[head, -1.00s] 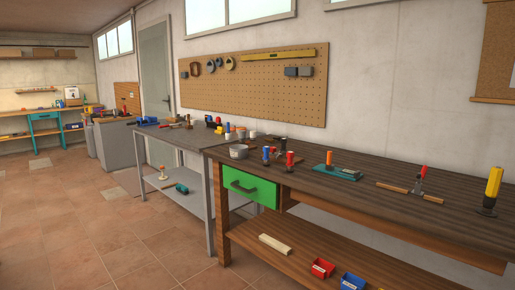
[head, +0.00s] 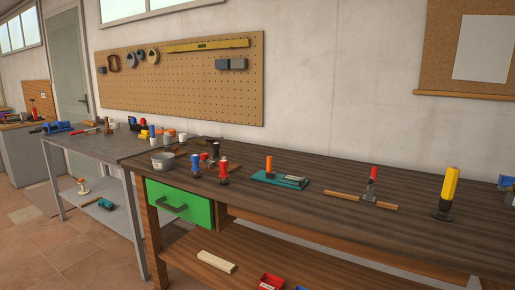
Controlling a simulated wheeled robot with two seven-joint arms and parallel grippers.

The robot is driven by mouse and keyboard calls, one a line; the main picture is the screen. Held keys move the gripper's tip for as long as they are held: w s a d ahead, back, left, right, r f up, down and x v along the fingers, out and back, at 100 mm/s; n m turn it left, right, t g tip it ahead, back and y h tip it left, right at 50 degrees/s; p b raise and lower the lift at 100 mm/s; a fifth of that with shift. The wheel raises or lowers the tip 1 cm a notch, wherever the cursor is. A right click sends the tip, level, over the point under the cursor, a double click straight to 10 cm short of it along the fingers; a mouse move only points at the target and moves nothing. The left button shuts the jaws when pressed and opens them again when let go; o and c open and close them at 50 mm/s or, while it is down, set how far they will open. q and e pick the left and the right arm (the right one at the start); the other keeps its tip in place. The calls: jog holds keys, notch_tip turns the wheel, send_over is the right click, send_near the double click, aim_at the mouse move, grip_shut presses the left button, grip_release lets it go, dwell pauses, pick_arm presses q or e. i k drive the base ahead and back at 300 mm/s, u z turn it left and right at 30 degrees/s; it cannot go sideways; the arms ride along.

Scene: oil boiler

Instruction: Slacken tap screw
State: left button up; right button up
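I cannot make out a thing that is clearly a tap or its screw. On the dark wooden workbench (head: 365,222), a red-topped tool (head: 374,177) stands upright over a wooden bar (head: 345,196). A yellow-handled tool (head: 450,188) stands upright on a dark base to its right. A teal flat tool (head: 280,180) with an orange upright part (head: 269,163) lies left of the middle. Upright tools with a red handle (head: 223,166) and a blue handle (head: 195,160) stand further left. Neither of my grippers shows.
A grey pot (head: 163,161) stands at the bench's left end, above a green drawer (head: 180,203). A grey table (head: 88,146) adjoins on the left. The lower shelf holds a wood block (head: 216,262) and a red bin (head: 271,282). Tiled floor (head: 60,262) is clear at front left.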

aim_at(204, 156)
jog(key=z, duration=0.15)
jog(key=i, duration=0.85)
jog(key=u, duration=0.9)
jog(key=i, duration=0.6)
jog(key=u, duration=0.65)
